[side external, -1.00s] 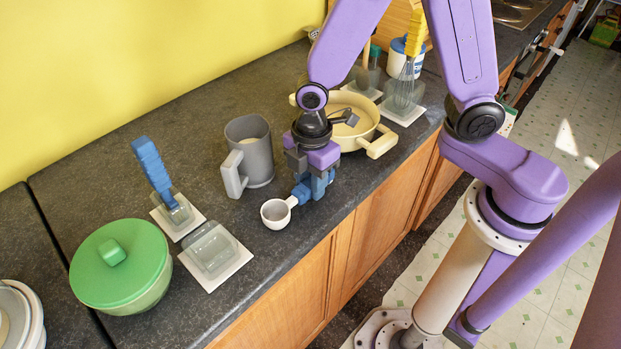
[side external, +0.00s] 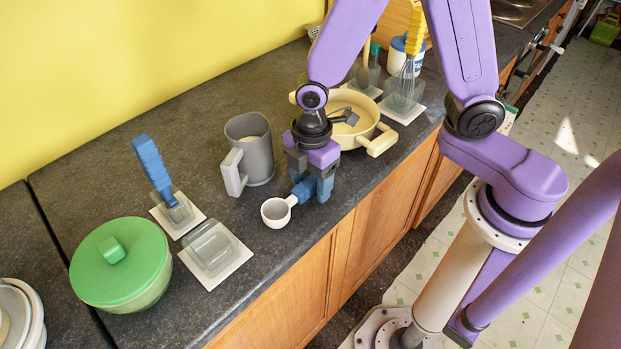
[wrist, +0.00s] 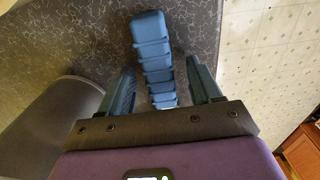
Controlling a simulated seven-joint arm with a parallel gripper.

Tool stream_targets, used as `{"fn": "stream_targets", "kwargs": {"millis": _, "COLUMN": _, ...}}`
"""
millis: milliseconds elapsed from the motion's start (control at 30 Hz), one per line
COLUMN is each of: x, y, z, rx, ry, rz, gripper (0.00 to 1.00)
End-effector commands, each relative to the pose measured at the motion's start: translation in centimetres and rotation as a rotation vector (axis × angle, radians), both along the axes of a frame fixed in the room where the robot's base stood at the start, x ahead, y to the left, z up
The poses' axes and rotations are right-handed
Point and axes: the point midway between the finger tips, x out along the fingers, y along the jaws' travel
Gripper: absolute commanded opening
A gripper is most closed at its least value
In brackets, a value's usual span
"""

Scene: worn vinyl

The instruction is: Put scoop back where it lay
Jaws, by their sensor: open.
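The scoop has a small white-grey cup (side external: 277,212) and a ribbed blue handle (side external: 302,193). It rests on the dark counter near the front edge, with the cup pointing to the lower left. My gripper (side external: 314,188) is low over the handle, with its fingers open. In the wrist view the blue handle (wrist: 155,60) runs between the two spread fingers of my gripper (wrist: 162,88), with gaps visible on both sides. The cup is hidden in the wrist view. A clear holder on a white square base (side external: 216,255) stands empty to the left.
A grey jug (side external: 250,150) stands close behind the scoop. A cream pan (side external: 372,128) is to the right. A blue-handled tool (side external: 152,168) stands in another clear holder. A green-lidded bowl (side external: 120,265) is far left. The counter between scoop and empty holder is clear.

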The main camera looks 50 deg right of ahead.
Motion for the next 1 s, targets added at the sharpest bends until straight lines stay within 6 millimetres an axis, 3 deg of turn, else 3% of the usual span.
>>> {"fn": "stream_targets", "kwargs": {"millis": 1000, "x": 0.1, "y": -0.1, "z": 3.0, "rx": 0.001, "ry": -0.001, "rz": 0.0, "gripper": 0.64}}
